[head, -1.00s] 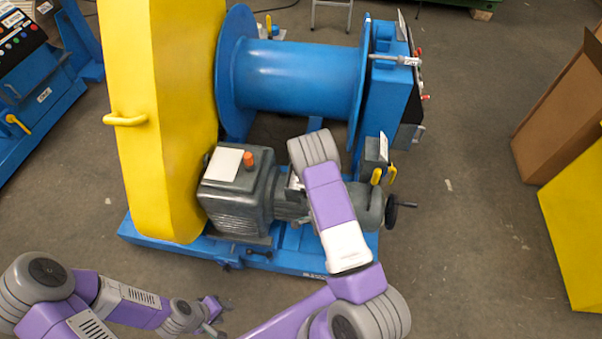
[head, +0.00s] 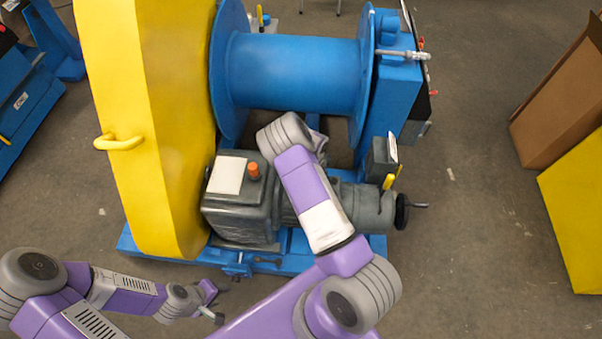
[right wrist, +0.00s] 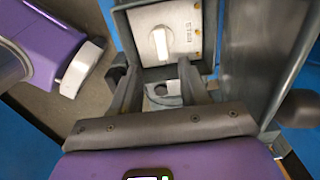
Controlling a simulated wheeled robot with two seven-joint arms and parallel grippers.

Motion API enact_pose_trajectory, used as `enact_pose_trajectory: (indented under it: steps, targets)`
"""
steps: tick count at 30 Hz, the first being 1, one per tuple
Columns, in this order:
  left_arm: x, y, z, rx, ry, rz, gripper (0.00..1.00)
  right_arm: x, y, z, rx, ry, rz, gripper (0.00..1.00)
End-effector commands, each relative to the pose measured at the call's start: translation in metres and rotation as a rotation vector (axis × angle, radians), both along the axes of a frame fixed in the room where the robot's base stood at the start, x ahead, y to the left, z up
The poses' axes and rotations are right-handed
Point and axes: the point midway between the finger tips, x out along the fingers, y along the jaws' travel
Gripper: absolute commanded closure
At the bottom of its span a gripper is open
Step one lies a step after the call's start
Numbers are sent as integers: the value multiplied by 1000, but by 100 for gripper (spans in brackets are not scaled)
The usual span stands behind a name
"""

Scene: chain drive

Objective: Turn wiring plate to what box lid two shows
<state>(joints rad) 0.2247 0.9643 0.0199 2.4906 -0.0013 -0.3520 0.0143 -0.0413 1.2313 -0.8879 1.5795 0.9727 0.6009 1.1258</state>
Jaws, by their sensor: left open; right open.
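In the right wrist view a pale square plate (right wrist: 182,24) sits in a grey box. It carries a white knob (right wrist: 160,44) whose bar runs roughly up and down, and a word like "STAR" printed sideways at its right. My right gripper (right wrist: 159,70) is open and empty, its fingers apart just below the plate. In the head view my right arm hides that gripper and the plate. A grey motor box (head: 235,210) has a pale label (head: 227,175) on top, too small to read; I cannot tell which lid is number two. My left gripper (head: 214,303) is open and empty, low at the left.
An orange knob (head: 254,170) is on the motor box. A black handwheel (head: 402,210) sticks out right. Brown and yellow panels stand far right; the floor between is clear.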

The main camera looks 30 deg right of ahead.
Motion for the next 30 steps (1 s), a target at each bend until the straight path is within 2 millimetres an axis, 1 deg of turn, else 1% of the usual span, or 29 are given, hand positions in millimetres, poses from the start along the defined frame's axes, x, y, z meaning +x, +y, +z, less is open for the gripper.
enact_pose_trajectory:
  steps: [4,12,15,20,27,28,30]
  targets:
    - [0,0,-3,0,0,0,57,-1,0,-12,0,3,-1,55]
    - [0,0,-14,0,1,0,57,-1,0,-55,0,3,1,55]
    - [0,0,-17,0,0,0,57,-1,0,-67,-1,2,2,55]
    - [0,0,-18,0,0,0,57,-1,0,-75,0,1,1,55]
    - [0,0,-18,0,0,0,57,-1,0,-76,0,0,1,55]
    - [0,0,-18,0,0,0,57,-1,0,-76,0,0,1,57]
    - [0,0,-18,0,0,0,57,-1,0,-76,0,0,1,68]
